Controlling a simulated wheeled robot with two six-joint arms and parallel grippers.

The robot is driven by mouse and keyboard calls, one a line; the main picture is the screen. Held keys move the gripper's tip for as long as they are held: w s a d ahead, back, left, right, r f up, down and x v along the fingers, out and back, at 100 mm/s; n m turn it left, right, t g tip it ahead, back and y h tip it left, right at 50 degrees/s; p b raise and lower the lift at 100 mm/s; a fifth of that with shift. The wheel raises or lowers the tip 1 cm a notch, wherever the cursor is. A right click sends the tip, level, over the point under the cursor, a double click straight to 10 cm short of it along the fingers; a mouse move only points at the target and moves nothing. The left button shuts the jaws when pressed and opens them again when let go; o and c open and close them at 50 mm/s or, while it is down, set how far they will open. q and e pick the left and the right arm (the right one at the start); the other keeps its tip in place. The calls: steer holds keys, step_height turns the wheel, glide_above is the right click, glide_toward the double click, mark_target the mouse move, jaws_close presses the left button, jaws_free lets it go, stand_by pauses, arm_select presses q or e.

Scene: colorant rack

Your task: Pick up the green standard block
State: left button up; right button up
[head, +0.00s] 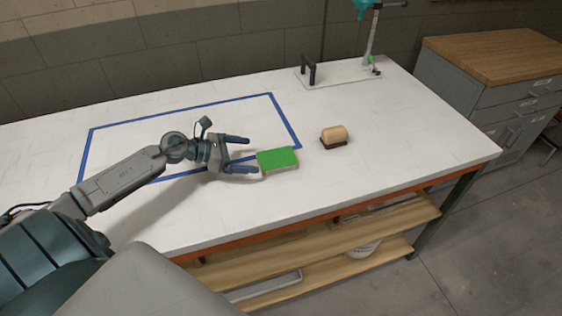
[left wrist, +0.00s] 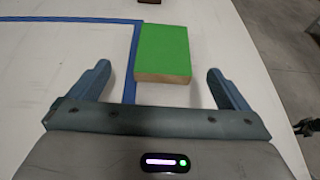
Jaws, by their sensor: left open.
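The green standard block (head: 277,159) lies flat on the white table near its front edge, at the corner of the blue tape outline. It has a green top and pale wooden sides. My left gripper (head: 245,154) is open and empty, just left of the block, with its fingers pointing toward it. In the left wrist view the block (left wrist: 163,53) is ahead of and between the lines of the two open fingers (left wrist: 158,80), not touching either. My right gripper is not in view.
A wooden-handled brush-like object (head: 334,136) sits right of the block. A blue tape rectangle (head: 195,106) marks the table (head: 400,125). A stand with a clamp (head: 372,50) is at the back. A grey drawer cabinet (head: 490,100) stands at right. The table is clear between them.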

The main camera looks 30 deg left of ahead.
mark_target(279, 157)
arm_select(q)
steer(key=shift+w+d, duration=0.45)
steer(key=shift+d, duration=0.1)
steer(key=p+x, duration=0.1)
steer(key=x, duration=0.1)
steer(key=shift+w+d+f, duration=0.1)
steer(key=shift+w+d, duration=0.05)
steer(key=shift+d, duration=0.1)
steer(key=shift+w+d+f, duration=0.25)
steer(key=shift+w+f, duration=0.05)
steer(key=shift+w, duration=0.05)
steer(key=shift+w+d+p, duration=0.15)
steer(key=shift+d+p, duration=0.15)
steer(key=shift+p, duration=0.25)
steer(key=p+x, duration=0.2)
steer(key=x, duration=0.1)
steer(key=shift+w+d+f, duration=0.2)
steer(key=shift+w+d, duration=0.05)
steer(key=shift+d, duration=0.05)
steer(key=shift+w+d+f, duration=0.2)
steer(key=shift+w, duration=0.05)
steer(key=c, duration=1.1)
steer(key=shift+r, duration=0.1)
